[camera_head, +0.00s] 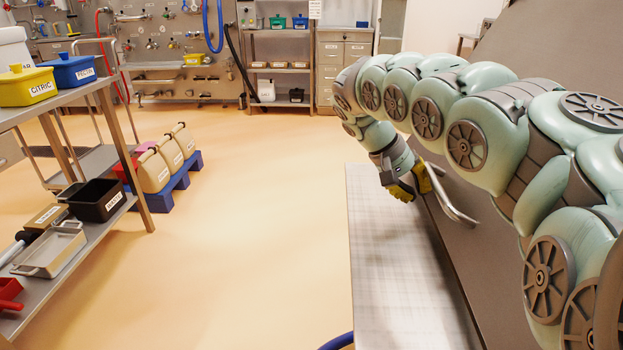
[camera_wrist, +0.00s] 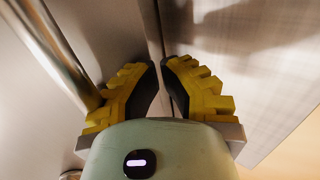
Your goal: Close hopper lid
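The grey metal lid panel (camera_head: 462,246) is on the right in the head view, partly hidden behind my arm; how far open it stands I cannot tell. A bent bar handle (camera_head: 456,205) is on it and shows at the left of the wrist view (camera_wrist: 55,45). My gripper (camera_head: 408,187) has yellow fingers and is beside the handle. In the wrist view my gripper (camera_wrist: 160,68) has its fingertips almost together with only a narrow gap and nothing between them. The handle passes outside the left finger, close to or touching it.
A pale brushed-metal surface (camera_head: 385,290) lies below and left of the lid. Open floor (camera_head: 260,230) spreads to the left. A shelf cart (camera_head: 75,262) with bins stands at far left. Beige containers (camera_head: 170,158) sit on a blue pallet (camera_head: 178,187).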

